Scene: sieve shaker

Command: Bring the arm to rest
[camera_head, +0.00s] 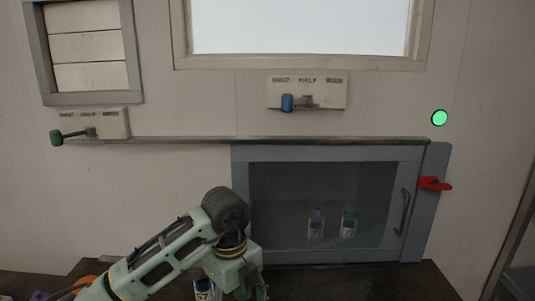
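My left arm reaches in from the lower left. Its gripper (245,290) points down at the bottom edge, just right of a small labelled bottle (204,289) on the dark bench. The fingertips are at or below the frame edge, so their opening is unclear, and I cannot tell whether they touch anything. The bottle is partly hidden by the arm and cut off by the frame. My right gripper is not in view.
A grey cabinet (240,204) with a closed glass door holds two labelled bottles (316,225) (349,223). A red handle (435,183) juts out at its right. Above are a green lever (57,138), a blue lever (288,103) and a green light (440,117). The bench at right is clear.

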